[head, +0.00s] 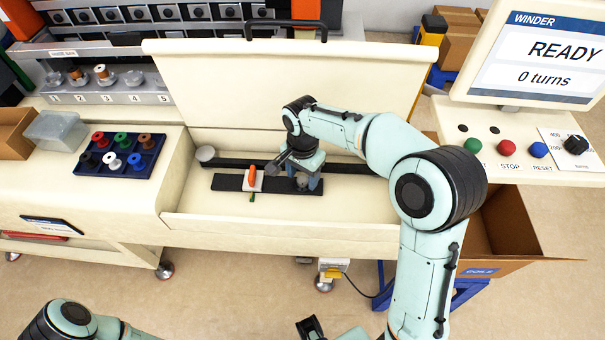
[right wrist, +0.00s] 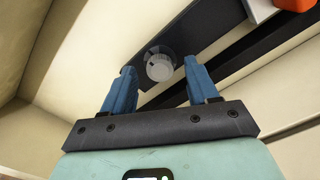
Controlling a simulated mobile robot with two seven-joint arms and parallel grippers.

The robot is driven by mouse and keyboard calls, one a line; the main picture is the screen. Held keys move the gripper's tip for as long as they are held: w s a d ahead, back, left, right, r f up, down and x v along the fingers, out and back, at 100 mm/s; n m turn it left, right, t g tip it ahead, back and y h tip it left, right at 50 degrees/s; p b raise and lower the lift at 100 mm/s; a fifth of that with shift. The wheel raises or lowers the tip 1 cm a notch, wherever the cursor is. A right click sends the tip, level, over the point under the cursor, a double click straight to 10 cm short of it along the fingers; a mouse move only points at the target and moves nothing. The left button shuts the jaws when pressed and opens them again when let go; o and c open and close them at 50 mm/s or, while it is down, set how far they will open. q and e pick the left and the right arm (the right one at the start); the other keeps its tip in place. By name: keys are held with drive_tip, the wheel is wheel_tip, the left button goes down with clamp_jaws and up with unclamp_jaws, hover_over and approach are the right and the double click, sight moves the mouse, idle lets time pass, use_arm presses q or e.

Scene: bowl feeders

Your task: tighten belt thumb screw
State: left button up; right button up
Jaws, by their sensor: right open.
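The thumb screw is a round pale-grey knob (right wrist: 159,66) on a dark bar (right wrist: 187,35) in the right wrist view. In the head view the dark bar (head: 228,182) lies inside the open cream housing, with the knob (head: 303,181) near its right part. My right gripper (head: 304,177) is above the bar, its blue fingers pointing down on either side of the knob. In the right wrist view my right gripper (right wrist: 158,70) is open, with a gap between the knob and each finger.
An orange piece (head: 252,174) on a white block sits on the bar left of my gripper. A long black rail (head: 345,168) runs behind it. The housing's front wall (head: 280,224) and raised lid (head: 290,85) bound the space. A spool tray (head: 119,152) stands left.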

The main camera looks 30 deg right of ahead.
sight(302, 180)
use_arm(q)
drive_tip(key=shift+w+r+p, duration=0.3)
drive_tip(key=shift+r+p, duration=0.2)
drive_tip(key=shift+r, duration=0.1)
drive_tip(key=shift+w+r+p, duration=0.25)
drive_tip(key=shift+r+p, duration=0.2)
drive_tip(key=shift+r, duration=0.1)
use_arm(e)
wheel_tip(302, 180, up, 13)
use_arm(q)
drive_tip(key=shift+s, duration=0.1)
